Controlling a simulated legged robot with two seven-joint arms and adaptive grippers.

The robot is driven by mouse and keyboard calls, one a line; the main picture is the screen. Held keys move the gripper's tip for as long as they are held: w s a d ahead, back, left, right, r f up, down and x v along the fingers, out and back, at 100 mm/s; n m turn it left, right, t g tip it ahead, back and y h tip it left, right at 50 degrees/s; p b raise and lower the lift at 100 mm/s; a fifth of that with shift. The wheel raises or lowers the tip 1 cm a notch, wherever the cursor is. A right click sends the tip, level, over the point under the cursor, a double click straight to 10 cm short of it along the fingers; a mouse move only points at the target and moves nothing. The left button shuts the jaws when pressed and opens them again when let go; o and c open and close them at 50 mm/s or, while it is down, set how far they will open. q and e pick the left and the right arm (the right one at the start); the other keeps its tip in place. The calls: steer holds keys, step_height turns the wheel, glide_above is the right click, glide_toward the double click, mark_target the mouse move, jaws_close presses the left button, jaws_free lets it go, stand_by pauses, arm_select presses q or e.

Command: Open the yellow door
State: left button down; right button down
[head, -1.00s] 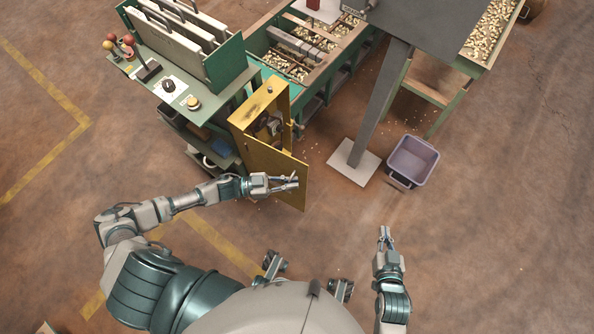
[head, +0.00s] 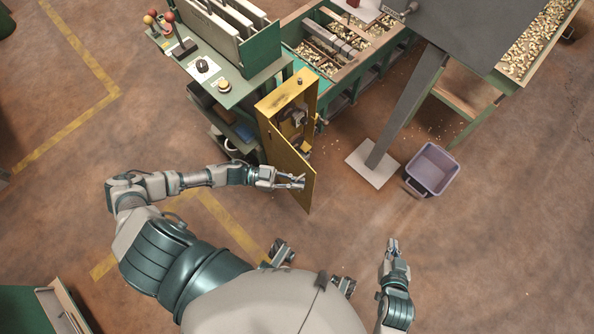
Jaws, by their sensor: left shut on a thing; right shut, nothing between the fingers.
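The yellow door (head: 283,160) belongs to a yellow cabinet (head: 287,92) beside the green workbench. The door stands swung out toward me, and part of the cabinet's inside shows behind it. My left gripper (head: 298,183) is at the near, lower part of the door, with its fingers at the door's free edge. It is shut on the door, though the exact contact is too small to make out. My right gripper (head: 393,243) is shut and empty, low over the open floor to the right of my body.
A purple bin (head: 433,168) stands on the floor at the right. A grey post rises from a pale base plate (head: 372,165) right of the door. The green workbench (head: 240,85) is left of the cabinet. Floor between the door and my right gripper is clear.

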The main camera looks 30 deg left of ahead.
arm_select(q)
steer(key=c, duration=1.5)
jaws_free()
steer(key=shift+a+f, duration=0.1)
steer(key=shift+f, duration=0.05)
steer(key=shift+c, duration=0.2)
steer(key=v, duration=1.2)
steer(key=shift+w, duration=0.15)
